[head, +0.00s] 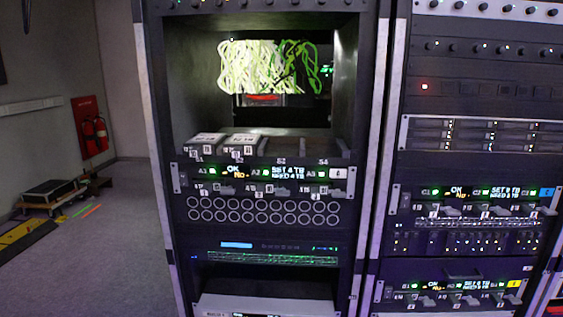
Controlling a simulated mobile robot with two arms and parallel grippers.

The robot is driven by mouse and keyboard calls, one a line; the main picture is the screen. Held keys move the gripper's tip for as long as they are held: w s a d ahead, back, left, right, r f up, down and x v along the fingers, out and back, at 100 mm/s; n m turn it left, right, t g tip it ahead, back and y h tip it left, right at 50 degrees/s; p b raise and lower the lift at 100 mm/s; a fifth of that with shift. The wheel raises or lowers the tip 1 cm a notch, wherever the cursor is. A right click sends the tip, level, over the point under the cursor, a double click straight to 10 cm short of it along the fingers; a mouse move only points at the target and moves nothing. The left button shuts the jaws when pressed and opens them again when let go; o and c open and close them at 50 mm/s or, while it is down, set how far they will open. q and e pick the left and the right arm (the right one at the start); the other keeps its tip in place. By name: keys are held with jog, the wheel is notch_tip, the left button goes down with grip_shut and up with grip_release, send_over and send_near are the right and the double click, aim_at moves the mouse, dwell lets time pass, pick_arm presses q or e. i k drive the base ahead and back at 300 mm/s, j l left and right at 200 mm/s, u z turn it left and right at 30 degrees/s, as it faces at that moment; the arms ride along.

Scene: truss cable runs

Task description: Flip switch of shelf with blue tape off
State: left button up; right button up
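The shelf with the blue tape is a dark panel (470,190) in the right rack, marked C1 and C2. Its blue tape (546,193) is at the panel's right end. The panel has lit green lamps and a small display with the word ON or OK, too small to read surely. A row of light lever switches (475,210) runs along its lower edge. Whether each lever is up or down is too small to tell. Neither of my grippers is in view.
A similar panel with yellow tape (514,283) sits lower in the right rack. Another with a white label (338,173) is in the left rack, below an open bay with coiled cables (265,67). Free floor (110,240) lies at the left, with a fire extinguisher (94,134) on the wall.

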aim_at(406, 198)
jog(key=i+l+z, duration=0.15)
jog(key=l, duration=0.25)
jog(key=i+l+z, duration=0.2)
jog(key=l, duration=0.2)
jog(key=i+l+z, duration=0.15)
jog(key=l, duration=0.2)
